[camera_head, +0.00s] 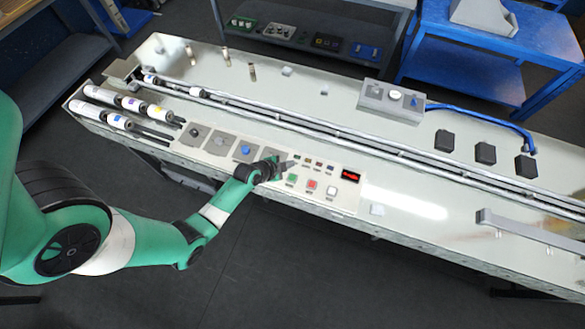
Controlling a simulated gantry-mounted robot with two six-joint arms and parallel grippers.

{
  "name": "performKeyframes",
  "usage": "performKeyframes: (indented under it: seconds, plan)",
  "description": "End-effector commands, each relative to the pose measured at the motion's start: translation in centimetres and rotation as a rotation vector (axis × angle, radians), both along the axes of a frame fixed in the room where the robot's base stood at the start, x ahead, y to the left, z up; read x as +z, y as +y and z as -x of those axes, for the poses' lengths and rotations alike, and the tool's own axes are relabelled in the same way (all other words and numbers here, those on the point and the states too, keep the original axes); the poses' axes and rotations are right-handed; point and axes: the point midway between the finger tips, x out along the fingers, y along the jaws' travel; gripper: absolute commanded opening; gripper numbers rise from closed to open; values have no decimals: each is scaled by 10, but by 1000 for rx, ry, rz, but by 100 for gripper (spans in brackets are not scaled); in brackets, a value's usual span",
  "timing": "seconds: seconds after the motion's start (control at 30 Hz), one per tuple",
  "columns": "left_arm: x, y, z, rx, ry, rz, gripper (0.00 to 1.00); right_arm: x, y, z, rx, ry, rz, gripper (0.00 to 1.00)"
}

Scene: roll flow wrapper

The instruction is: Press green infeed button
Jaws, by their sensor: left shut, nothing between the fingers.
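A pale control panel (342,198) lies along the front of the long machine. A larger green button (291,178) is at the left of its lower row, beside a red button (312,184) and a white button (331,190). A row of smaller buttons sits above, with a small green one (297,156) at its left end. Which green button is the infeed one cannot be read. My left gripper (292,163) is shut and empty, its tip over the panel between the two green buttons. Whether it touches the panel cannot be told. My right gripper is not in view.
A red-lit display (350,176) sits at the panel's right. Grey plates with knobs (220,142) lie to its left, near white rolls (132,104). A long rail (380,146) runs behind the panel. A grey box with buttons (392,101) stands farther back.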

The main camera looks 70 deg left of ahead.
Motion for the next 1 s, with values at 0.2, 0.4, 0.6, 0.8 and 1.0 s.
performKeyframes:
  seconds: [0.2, 0.4, 0.6, 0.8, 1.0]
  plan:
    - [-8, 0, -1, -1, -1, 0, 0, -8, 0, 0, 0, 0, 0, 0]
    - [-32, 0, -1, -1, -1, 0, 0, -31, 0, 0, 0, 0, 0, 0]
    - [-64, 0, -1, -1, 0, 1, 0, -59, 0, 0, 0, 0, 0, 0]
    - [-85, 0, -1, -1, -2, 0, 0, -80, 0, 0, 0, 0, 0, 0]
    - [-88, 0, -1, -1, -2, -1, 0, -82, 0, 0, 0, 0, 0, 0]
